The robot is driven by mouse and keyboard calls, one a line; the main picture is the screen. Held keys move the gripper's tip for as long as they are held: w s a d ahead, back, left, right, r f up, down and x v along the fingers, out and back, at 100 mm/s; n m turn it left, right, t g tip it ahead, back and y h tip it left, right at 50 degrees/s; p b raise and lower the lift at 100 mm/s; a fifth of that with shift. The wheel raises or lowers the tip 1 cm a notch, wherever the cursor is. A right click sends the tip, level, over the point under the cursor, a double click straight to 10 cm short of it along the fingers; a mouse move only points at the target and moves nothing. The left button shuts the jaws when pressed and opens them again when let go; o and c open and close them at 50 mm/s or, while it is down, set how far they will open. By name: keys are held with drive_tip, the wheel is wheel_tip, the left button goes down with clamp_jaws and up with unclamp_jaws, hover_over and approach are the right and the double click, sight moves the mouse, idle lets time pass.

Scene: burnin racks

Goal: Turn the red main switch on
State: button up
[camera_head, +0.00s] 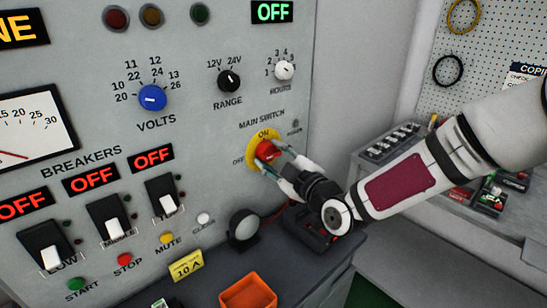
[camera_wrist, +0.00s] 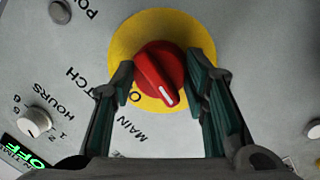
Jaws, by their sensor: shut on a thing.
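The red main switch knob (camera_head: 267,150) sits on a round yellow plate (camera_head: 251,143) under the words MAIN SWITCH. ON is printed above the knob and OFF to its left in the head view. In the wrist view the red knob (camera_wrist: 158,72) lies between my two fingers, and its white mark points down and slightly right, away from the partly hidden "O" of ON. My gripper (camera_head: 275,160) is shut on the knob, one finger on each side; its fingertips (camera_wrist: 160,76) overlap the yellow plate in the wrist view. The OFF label is hidden there.
A green OFF display (camera_head: 272,12) is at the panel's top. Breakers (camera_head: 112,228) with red OFF displays are at lower left. A white hours knob (camera_head: 284,70) is above the switch. An orange bin (camera_head: 248,294) and a round black object (camera_head: 243,227) are below.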

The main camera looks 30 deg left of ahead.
drive_tip(key=m, duration=0.4)
drive_tip(key=shift+h+b, duration=0.3)
drive_tip(key=shift+b, duration=0.05)
drive_tip(key=m+g, duration=0.1)
drive_tip(key=m, duration=0.3)
drive_tip(key=m+g, duration=0.1)
drive_tip(key=m, duration=0.3)
drive_tip(key=shift+r+m+g, duration=0.1)
drive_tip(key=shift+m+g, duration=0.2)
drive_tip(key=shift+m, duration=1.2)
drive_tip(key=o, duration=1.1)
drive_tip(key=shift+o, duration=0.2)
drive_tip(key=shift+d, duration=0.15)
drive_tip(key=v, duration=1.1)
drive_tip(key=shift+d, duration=0.35)
